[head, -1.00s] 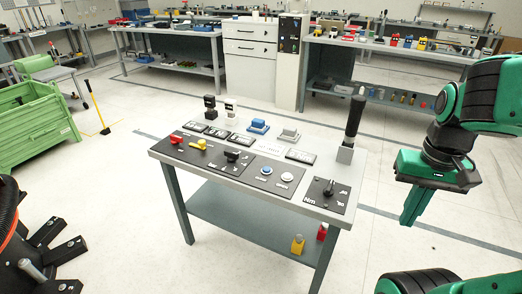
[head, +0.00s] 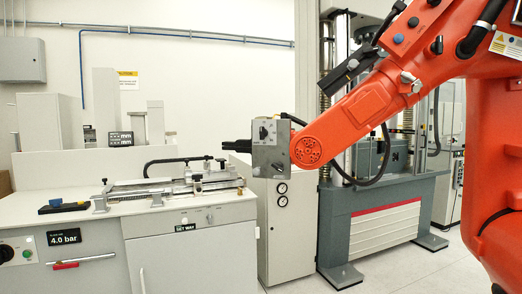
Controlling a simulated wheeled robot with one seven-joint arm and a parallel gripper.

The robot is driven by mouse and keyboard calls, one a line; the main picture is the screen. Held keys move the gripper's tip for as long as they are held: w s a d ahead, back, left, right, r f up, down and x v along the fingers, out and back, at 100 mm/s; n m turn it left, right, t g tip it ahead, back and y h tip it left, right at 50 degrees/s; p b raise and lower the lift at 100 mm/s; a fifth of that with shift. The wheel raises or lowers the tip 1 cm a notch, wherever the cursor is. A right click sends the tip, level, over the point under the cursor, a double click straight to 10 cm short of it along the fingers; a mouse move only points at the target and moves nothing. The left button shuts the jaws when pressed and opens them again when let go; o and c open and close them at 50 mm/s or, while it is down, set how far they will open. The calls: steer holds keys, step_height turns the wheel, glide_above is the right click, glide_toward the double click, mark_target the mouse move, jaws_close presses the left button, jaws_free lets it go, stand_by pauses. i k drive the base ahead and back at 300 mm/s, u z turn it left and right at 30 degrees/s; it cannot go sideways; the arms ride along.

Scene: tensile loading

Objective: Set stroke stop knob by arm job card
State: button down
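My gripper is not in view. No knob marked as the stroke stop and no readable job card can be made out. A long metal slide fixture (head: 170,187) with small black knobs and clamps lies on the grey bench (head: 40,210). A small round fitting (head: 184,220) sits on the cabinet front above a dark label (head: 188,228), whose text is hard to read. A large orange arm (head: 350,110) reaches in from the right. Its grey end block (head: 270,147) has black jaws (head: 237,146) pointing left, above the fixture's right end.
A dark display reading 4.0 bar (head: 64,237) and a red handle (head: 65,265) are on the bench's left front. A grey cabinet with gauges (head: 285,220) stands right of the bench. A tall test frame (head: 385,225) stands behind the orange arm. Some floor shows at bottom right.

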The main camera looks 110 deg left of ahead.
mark_target(263, 132)
steer(key=u, duration=3.3)
